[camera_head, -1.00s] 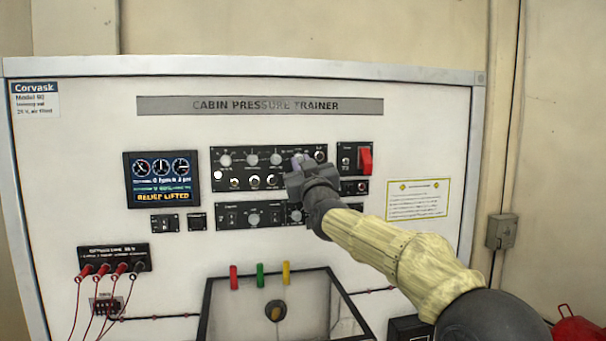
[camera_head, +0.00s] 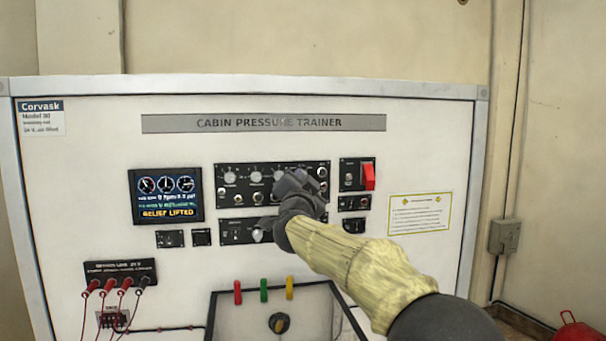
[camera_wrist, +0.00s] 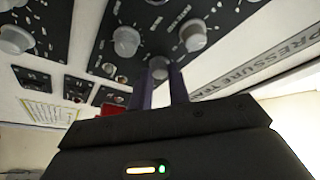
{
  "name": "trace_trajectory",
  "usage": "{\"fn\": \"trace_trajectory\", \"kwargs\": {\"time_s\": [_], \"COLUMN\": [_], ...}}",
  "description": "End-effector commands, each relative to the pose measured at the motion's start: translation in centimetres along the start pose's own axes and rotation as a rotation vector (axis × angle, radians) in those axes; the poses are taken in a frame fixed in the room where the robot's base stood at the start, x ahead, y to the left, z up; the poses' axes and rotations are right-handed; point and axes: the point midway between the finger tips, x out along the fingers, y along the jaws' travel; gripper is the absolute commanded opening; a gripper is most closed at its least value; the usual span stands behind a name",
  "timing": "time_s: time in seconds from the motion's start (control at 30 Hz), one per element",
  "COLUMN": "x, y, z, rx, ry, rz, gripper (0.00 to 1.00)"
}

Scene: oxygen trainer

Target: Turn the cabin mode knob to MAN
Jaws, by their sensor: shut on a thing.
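My gripper (camera_head: 299,176) is at the right part of the upper black control panel (camera_head: 224,200) in the head view and covers some of its knobs. In the wrist view, the two dark fingers of my gripper (camera_wrist: 162,82) are shut on a small grey knob (camera_wrist: 158,66), which shows between their tips. I take this for the cabin mode knob, but its label, pointer and setting are too small or hidden to read. Other grey knobs (camera_wrist: 127,40) sit close to the fingers on the same panel.
A red switch (camera_head: 369,177) is just right of the gripper. A display (camera_head: 166,195) at left reads RELIEF LIFTED. A lower panel (camera_head: 235,232) lies partly behind my arm. Red, green and yellow handles (camera_head: 264,290) stand below. Red leads (camera_head: 101,300) hang at lower left.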

Motion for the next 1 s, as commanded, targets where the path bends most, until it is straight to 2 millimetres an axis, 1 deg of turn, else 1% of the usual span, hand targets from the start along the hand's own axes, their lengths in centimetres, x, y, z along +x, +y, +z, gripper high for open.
{"fn": "trace_trajectory", "kwargs": {"time_s": [0.03, 0.2, 0.4, 0.63, 1.0], "x": [0.11, 0.1, 0.09, 0.08, 0.03], "y": [-0.42, -0.48, -0.47, -0.36, -0.34], "z": [-0.42, -0.41, -0.37, -0.33, -0.18], "rx": [0.038, 0.168, 0.275, 0.332, 0.341], "ry": [0.001, -0.003, -0.007, -0.008, -0.009], "rz": [0.014, 0.064, 0.104, 0.126, 0.13], "gripper": [0.0, 0.0, 0.0, 0.0, 0.0]}}
